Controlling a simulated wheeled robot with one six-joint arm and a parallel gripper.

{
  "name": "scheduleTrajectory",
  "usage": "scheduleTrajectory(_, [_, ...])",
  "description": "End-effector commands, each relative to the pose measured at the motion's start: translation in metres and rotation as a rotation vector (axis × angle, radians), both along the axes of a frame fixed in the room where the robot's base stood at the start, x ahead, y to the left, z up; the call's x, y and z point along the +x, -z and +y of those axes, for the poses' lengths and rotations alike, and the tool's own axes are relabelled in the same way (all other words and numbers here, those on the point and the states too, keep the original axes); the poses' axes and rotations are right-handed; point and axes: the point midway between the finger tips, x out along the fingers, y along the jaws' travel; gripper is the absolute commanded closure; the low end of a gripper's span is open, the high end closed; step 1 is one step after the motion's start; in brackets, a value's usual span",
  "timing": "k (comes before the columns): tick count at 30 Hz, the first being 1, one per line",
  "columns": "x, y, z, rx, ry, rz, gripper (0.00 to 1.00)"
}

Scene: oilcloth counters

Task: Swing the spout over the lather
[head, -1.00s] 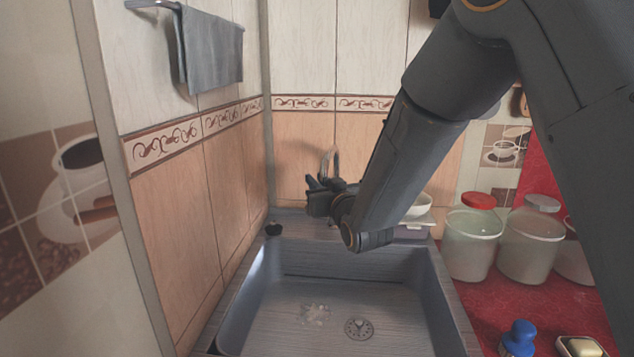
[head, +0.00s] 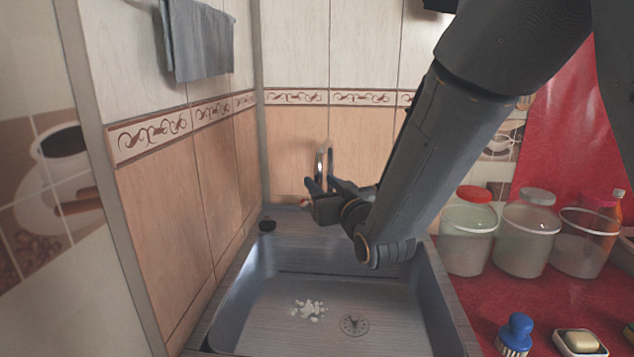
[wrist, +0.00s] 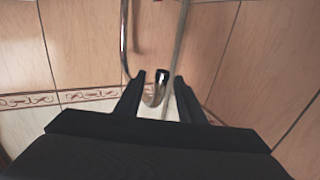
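The chrome spout (head: 322,160) rises in an arch at the back of the sink, against the tiles. My gripper (head: 308,190) is beside it, above the sink's back rim. In the wrist view the spout's chrome end (wrist: 154,92) shows between the two fingers of my gripper (wrist: 160,78), with a gap at either side. The fingers are apart and look not closed on it. The white lather (head: 308,309) lies in clumps on the floor of the sink (head: 235,302), left of the drain. My arm hides the faucet's base.
Lidded jars (head: 467,240), a blue-handled brush (head: 516,333) and a soap dish (head: 580,343) stand on the red counter at right. A grey towel (head: 200,40) hangs on the left wall.

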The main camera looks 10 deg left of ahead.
Motion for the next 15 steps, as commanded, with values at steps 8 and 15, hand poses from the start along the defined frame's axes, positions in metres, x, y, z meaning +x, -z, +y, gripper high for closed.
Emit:
scheduleTrajectory(8, [-0.0060,-0.0003,-0.0052,0.001,0.001,-0.001,0.64])
scheduleTrajectory(15, [-0.0073,-0.0007,-0.0073,0.025,0.003,0.018,0.90])
